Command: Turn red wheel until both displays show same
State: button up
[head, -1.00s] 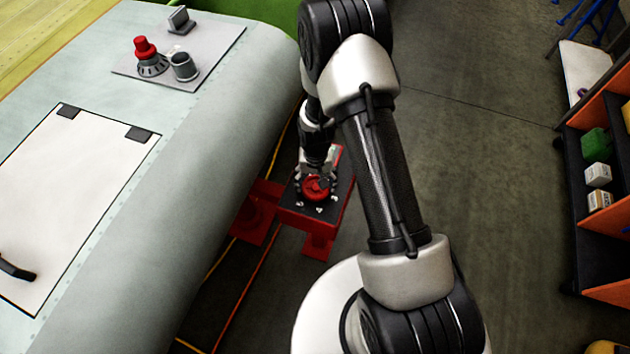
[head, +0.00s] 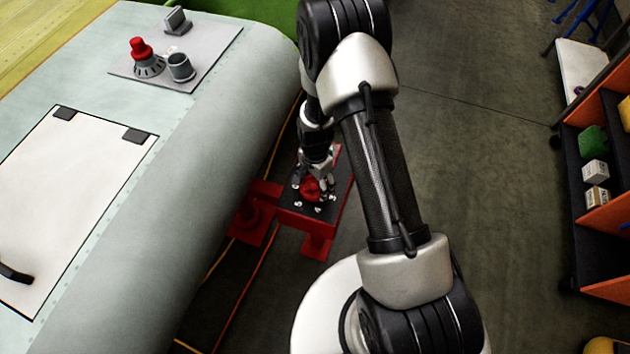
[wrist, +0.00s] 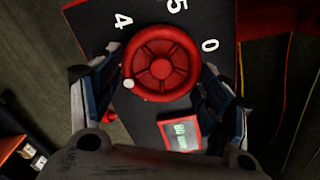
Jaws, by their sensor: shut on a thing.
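The red wheel (head: 311,188) sits on the black top of a low red stand (head: 318,229), beside the wing. In the wrist view the red wheel (wrist: 161,62) has spokes and a small white knob at its lower left rim. White digits 4, 5 and 0 show around it. My gripper (wrist: 163,72) is shut on the wheel, with one finger at each side of its rim. A small red-framed display (wrist: 180,132) with a lit green screen lies just below the wheel; its reading is too small and tilted to tell. I cannot make out a second display.
The wing's rounded edge (head: 235,130) runs close along the left of the stand. A grey plate (head: 205,72) with a red-topped fitting and a cup lies on the wing. An orange shelf (head: 605,215) stands at far right. Floor between is clear.

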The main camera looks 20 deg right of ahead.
aim_at(316, 185)
jog(key=shift+m, duration=0.6)
jog(key=o, duration=1.1)
jog(key=shift+c, duration=0.2)
notch_tip(316, 185, up, 12)
jog(key=shift+r, duration=0.1)
dwell(0.3)
